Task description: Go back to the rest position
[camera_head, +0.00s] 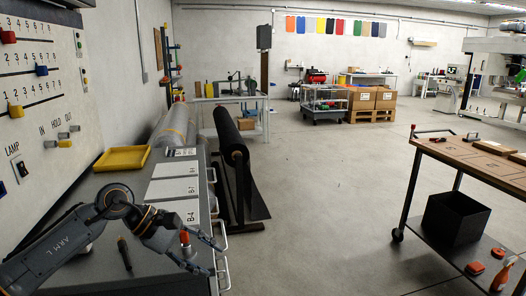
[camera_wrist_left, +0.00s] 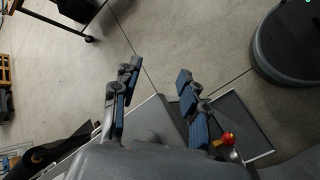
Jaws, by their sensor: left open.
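My left gripper (camera_head: 213,257) is at the near right edge of the grey bench (camera_head: 105,183), low in the head view. Its fingers are spread apart with nothing between them. In the left wrist view the left gripper (camera_wrist_left: 156,82) also shows open, with bare floor beyond the fingertips. A red-topped knob (camera_head: 185,238) shows beside the fingers; in the left wrist view it is red and yellow (camera_wrist_left: 228,139), close to the right finger. I cannot tell whether they touch. My right gripper is not in view.
A control panel (camera_head: 45,80) stands at the left. The bench holds a yellow tray (camera_head: 122,159), labelled plates (camera_head: 172,190) and a dark pen-like tool (camera_head: 124,252). A black roll (camera_head: 228,140) stands beside it. A wooden-topped cart (camera_head: 470,155) is at right. The middle floor is clear.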

